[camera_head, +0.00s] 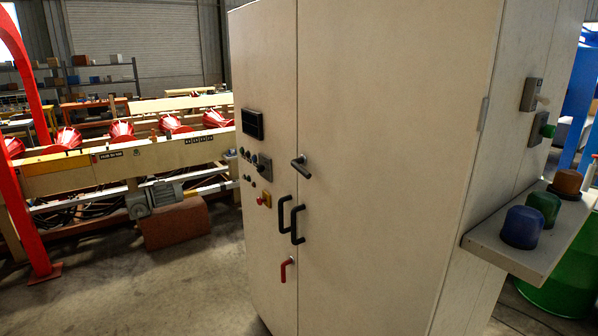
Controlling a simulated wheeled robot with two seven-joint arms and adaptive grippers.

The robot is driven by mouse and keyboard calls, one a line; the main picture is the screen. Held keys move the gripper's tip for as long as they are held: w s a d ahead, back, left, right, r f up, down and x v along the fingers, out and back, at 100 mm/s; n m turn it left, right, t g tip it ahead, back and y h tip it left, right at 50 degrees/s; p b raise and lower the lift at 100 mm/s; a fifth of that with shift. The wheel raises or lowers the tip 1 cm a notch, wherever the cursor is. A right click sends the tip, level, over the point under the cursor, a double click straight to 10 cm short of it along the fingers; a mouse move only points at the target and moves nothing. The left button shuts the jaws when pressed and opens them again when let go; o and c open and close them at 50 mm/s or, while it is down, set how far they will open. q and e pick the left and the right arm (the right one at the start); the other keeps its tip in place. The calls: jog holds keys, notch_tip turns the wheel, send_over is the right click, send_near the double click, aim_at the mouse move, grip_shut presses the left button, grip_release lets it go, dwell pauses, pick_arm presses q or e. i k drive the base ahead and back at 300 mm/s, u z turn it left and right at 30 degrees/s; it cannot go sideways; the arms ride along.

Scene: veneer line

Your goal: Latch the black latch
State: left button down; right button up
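A tall beige cabinet (390,120) stands close in front, with its two front doors closed along a vertical seam. A dark grey or black lever latch (301,166) sits on the right door beside the seam, tilted, its upper left end slightly raised. Below it are two black pull handles, one on the left door (283,213) and one on the right door (297,225). A red lever latch (287,268) sits lower, near the seam. Neither of my grippers is in view.
A control panel with a red knob (262,200) is on the left door. A side shelf (510,245) with blue, green and brown domes juts out at the right.

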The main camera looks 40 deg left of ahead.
aim_at(295, 163)
jog(key=k, duration=0.6)
jog(key=u, duration=0.7)
jog(key=i, duration=1.4)
jog(key=z, duration=0.65)
